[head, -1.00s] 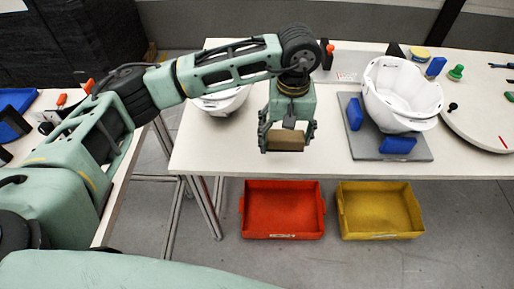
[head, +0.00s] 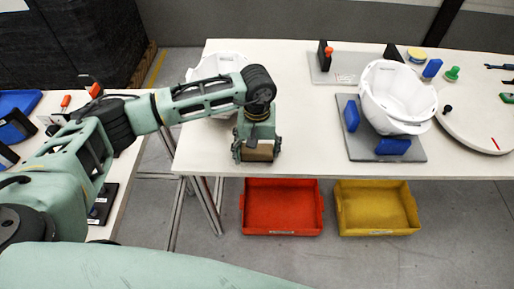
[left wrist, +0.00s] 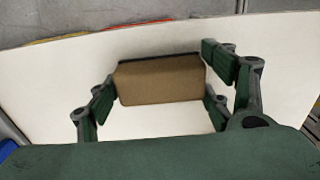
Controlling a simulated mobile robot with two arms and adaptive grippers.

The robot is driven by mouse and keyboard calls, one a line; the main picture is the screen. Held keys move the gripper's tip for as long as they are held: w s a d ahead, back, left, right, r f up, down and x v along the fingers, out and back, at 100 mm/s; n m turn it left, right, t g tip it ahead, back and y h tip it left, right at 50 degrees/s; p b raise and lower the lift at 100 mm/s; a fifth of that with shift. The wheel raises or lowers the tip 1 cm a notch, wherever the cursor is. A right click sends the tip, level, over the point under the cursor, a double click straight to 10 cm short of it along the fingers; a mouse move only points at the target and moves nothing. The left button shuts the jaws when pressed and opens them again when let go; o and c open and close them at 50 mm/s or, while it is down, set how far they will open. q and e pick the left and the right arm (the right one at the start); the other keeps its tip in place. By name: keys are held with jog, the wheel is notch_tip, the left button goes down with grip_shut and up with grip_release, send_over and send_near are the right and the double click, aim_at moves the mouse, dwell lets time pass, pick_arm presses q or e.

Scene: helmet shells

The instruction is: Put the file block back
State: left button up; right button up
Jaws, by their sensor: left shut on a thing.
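The file block (head: 259,152), a brown block with a dark top layer, is held in my left gripper (head: 257,148) above the front edge of the white table (head: 310,160). In the left wrist view the block (left wrist: 160,84) sits between the two fingers of the left gripper (left wrist: 160,90), with the pale tabletop behind it. I cannot tell whether the block touches the table. My right gripper is not in view.
A white helmet shell (head: 395,95) sits on a grey plate with blue blocks (head: 393,146). Another white shell (head: 215,66) is partly behind my left arm. A red bin (head: 283,210) and a yellow bin (head: 376,210) are below the table's front. The tabletop between gripper and plate is clear.

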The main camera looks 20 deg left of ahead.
pick_arm(q)
jog(key=shift+f+b, duration=0.2)
jog(key=shift+b, duration=0.1)
jog(key=o, duration=1)
jog(key=shift+r, duration=0.1)
jog(key=shift+r+p, duration=0.25)
jog(key=shift+p, duration=0.15)
jog(key=shift+w+r+b, duration=0.1)
jog(key=shift+r+b, duration=0.2)
jog(key=shift+r, duration=0.05)
notch_tip(320, 180, up, 11)
jog(key=shift+r+b, duration=0.1)
jog(key=shift+b, duration=1.1)
